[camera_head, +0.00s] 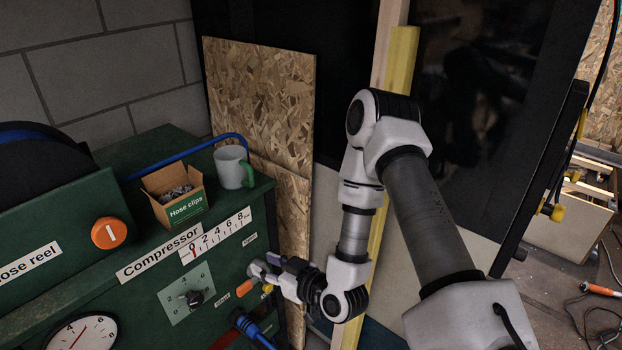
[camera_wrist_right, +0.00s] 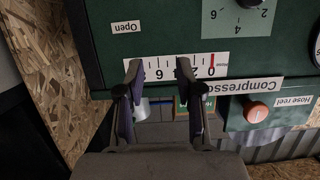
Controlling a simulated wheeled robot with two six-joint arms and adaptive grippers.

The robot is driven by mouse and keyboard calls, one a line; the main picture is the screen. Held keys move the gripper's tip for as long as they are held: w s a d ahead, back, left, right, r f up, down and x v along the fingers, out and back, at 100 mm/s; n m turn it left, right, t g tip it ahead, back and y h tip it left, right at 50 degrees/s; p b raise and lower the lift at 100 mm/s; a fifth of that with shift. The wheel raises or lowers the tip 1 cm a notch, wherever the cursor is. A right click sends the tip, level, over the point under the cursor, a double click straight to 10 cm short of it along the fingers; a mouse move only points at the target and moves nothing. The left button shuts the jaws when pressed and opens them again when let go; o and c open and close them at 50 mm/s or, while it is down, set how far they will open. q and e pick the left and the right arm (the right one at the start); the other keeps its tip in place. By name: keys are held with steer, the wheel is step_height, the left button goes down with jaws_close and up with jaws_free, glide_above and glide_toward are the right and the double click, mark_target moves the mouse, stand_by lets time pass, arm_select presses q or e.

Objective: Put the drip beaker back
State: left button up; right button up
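A pale grey beaker with a green handle (camera_head: 232,167) stands upright on top of the green compressor cabinet (camera_head: 225,218), beside the hose-clip box. It is the only beaker I see. Part of it shows upside down between the fingers in the right wrist view (camera_wrist_right: 141,108). My right gripper (camera_head: 262,270) is in front of the cabinet's front panel, below and apart from the beaker. In the wrist view the right gripper's fingers (camera_wrist_right: 158,68) are spread with nothing gripped between them. My left gripper is not in view.
An open cardboard box marked Hose clips (camera_head: 175,195) stands left of the beaker. A blue hose (camera_head: 185,153) runs behind them. An orange knob (camera_head: 109,233) and a black dial (camera_head: 194,298) are on the cabinet. A chipboard panel (camera_head: 262,95) stands behind its right end.

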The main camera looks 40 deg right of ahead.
steer(key=s+a+f+g, duration=0.35)
steer(key=s+f, duration=0.25)
steer(key=f, duration=0.2)
steer(key=s+a+f+g, duration=0.3)
steer(key=s+f+g, duration=0.2)
steer(key=f, duration=0.2)
steer(key=s+f+g, duration=0.2)
steer(key=s+g, duration=0.1)
steer(key=s, duration=0.3)
steer(key=s+f+m+g+h, duration=0.1)
steer(key=s+f+g, duration=0.2)
steer(key=s, duration=0.4)
steer(key=shift+a, duration=0.25)
